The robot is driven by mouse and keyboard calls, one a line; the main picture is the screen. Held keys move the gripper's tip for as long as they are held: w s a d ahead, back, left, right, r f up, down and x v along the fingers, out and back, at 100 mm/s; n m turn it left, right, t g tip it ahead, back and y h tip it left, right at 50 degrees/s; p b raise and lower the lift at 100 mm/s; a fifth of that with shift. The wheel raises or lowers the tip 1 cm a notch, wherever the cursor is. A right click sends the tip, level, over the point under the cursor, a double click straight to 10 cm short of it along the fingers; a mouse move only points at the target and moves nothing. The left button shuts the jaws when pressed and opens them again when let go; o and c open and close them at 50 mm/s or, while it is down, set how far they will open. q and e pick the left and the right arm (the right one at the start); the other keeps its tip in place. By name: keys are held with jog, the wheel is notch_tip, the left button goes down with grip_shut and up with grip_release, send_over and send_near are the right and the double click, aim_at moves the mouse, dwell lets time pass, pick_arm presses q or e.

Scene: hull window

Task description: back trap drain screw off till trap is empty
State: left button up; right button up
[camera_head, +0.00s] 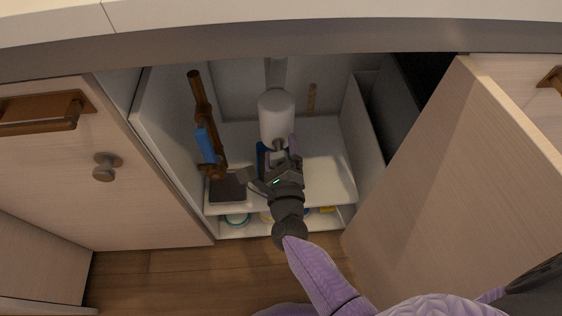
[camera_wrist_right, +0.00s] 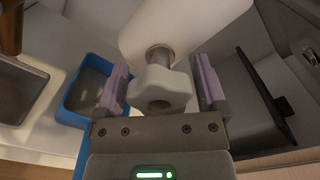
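The white bottle-shaped trap (camera_head: 276,118) hangs under the pipe inside the open cabinet. It also shows large at the top of the right wrist view (camera_wrist_right: 180,30). The pale star-shaped drain screw (camera_wrist_right: 160,88) sits on a short metal stem at its end. My right gripper (camera_wrist_right: 164,86) has its two purple-padded fingers on either side of the screw, with narrow gaps that look open. In the head view my right gripper (camera_head: 281,150) is just below the trap and covers the screw. A blue-rimmed container (camera_wrist_right: 72,104) stands below and left of the screw. My left gripper is not in view.
A brown pipe (camera_head: 198,92) with a blue part (camera_head: 206,146) stands left of the trap. A dark square tray (camera_head: 228,188) lies on the shelf. The right cabinet door (camera_head: 460,150) is swung open. White panels bound the space. The shelf right of my gripper is clear.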

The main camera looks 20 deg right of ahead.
jog(key=shift+o, duration=0.2)
jog(key=s+a+m+p, duration=0.1)
jog(key=s+a+m, duration=0.1)
jog(key=s+m, duration=0.4)
jog(key=shift+s+a+m, duration=0.15)
jog(key=shift+s+m, duration=0.2)
jog(key=shift+m, duration=0.15)
dwell(0.4)
